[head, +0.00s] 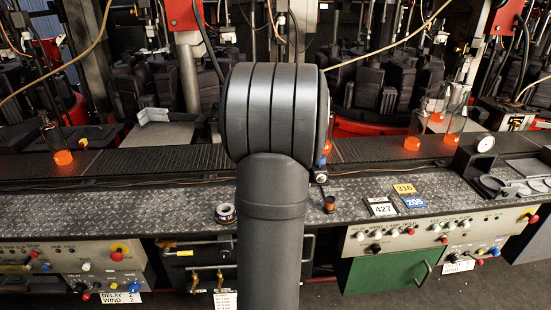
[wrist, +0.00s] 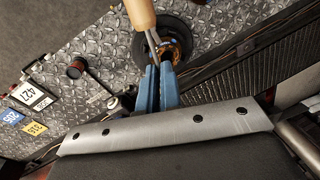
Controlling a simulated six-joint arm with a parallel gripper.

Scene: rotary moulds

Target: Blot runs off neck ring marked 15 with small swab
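My gripper (wrist: 157,70) has two blue fingers, close together in the wrist view. They are shut on the thin metal shaft of a swab with a pale wooden handle (wrist: 140,12), which runs out of the top of the view. The swab's tip cannot be made out. A dark round ring (wrist: 140,46) with brass-coloured parts inside lies behind the shaft on the tread plate. It may be the neck ring; no 15 is readable, and touching or apart cannot be told. In the head view my arm hides the gripper and swab.
Glowing bottles (head: 413,143) stand on the conveyor (head: 200,157) behind. A gauge (head: 484,143) is right.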

